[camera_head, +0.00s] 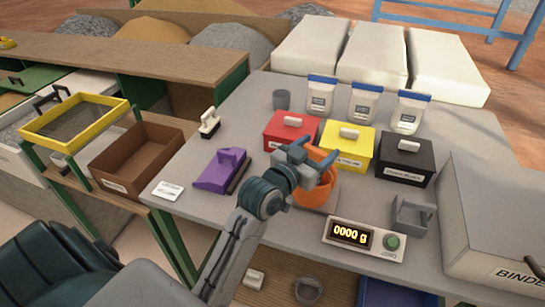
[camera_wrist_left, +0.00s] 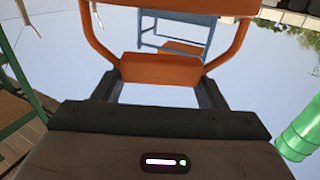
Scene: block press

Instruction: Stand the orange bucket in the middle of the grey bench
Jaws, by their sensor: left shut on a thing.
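The orange bucket (camera_head: 312,192) is at the middle of the grey bench (camera_head: 240,122), over the plate of the scale (camera_head: 364,241). Whether it touches the plate cannot be told. The scale display reads 0000 g. My left gripper (camera_head: 313,154) is over the bucket and hides part of it. In the left wrist view, the orange handle (camera_wrist_left: 160,69) lies between the fingers, which are shut on its grip. My right gripper is not in view.
Red (camera_head: 291,130), yellow (camera_head: 347,147) and black (camera_head: 405,159) lidded boxes stand behind the bucket. Several blue-lidded jars are beyond them. A purple tool (camera_head: 219,171) lies left. A grey scoop (camera_head: 413,214) and large binder bin (camera_head: 497,225) are right. Bare bench lies front left.

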